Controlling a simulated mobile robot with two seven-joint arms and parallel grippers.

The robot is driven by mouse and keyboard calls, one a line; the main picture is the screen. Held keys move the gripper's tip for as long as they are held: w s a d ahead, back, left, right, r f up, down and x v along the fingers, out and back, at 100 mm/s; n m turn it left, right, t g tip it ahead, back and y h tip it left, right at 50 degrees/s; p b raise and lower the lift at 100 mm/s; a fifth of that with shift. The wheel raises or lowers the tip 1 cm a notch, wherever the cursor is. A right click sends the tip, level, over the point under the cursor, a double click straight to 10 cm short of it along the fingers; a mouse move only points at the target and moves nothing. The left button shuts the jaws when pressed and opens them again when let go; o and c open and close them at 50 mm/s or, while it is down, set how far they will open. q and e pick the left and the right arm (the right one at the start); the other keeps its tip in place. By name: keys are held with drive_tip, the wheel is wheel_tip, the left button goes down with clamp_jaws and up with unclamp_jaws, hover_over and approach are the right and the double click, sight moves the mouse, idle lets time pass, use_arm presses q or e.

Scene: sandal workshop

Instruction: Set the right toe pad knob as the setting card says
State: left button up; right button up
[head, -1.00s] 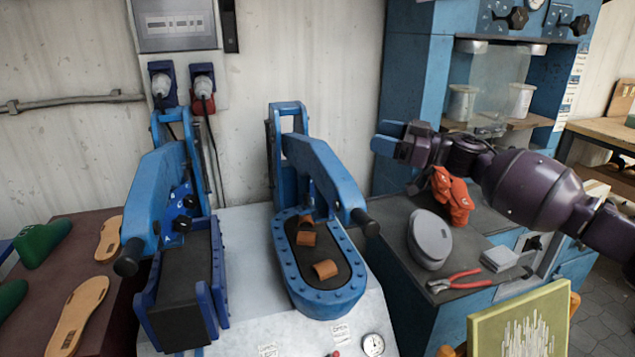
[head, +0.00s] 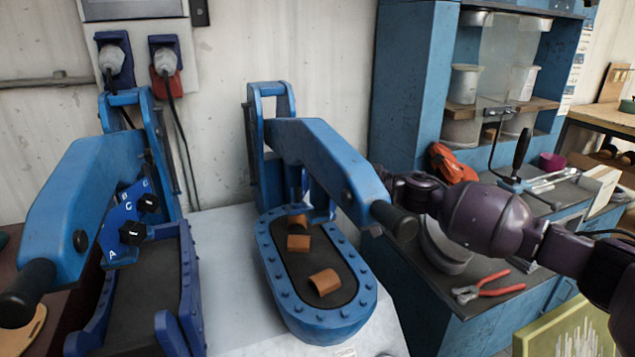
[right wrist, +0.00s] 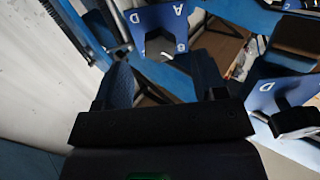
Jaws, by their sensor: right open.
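In the right wrist view, one blue lettered dial plate (right wrist: 168,17) shows the letters D, A and B. A second blue plate (right wrist: 262,93) shows a D, and a black knob (right wrist: 292,120) stands on it. I cannot tell which knob is the right toe pad knob. My right gripper (right wrist: 165,78) is open, its fingers apart and pointing toward the upper plate; I see no knob clearly held. In the head view my right gripper is hidden behind the lever of the right press (head: 315,150). My left gripper is not in view. I cannot make out the setting card.
The left press (head: 95,190) carries a lettered blue plate (head: 122,215) with two black knobs. Several brown leather pieces (head: 323,282) lie on the right press's bed. Red pliers (head: 492,290) and a red cloth item (head: 452,162) lie on the bench right of it.

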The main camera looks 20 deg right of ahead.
drive_tip(key=shift+b+x, duration=0.4)
drive_tip(key=shift+x, duration=2.3)
drive_tip(key=c, duration=0.9)
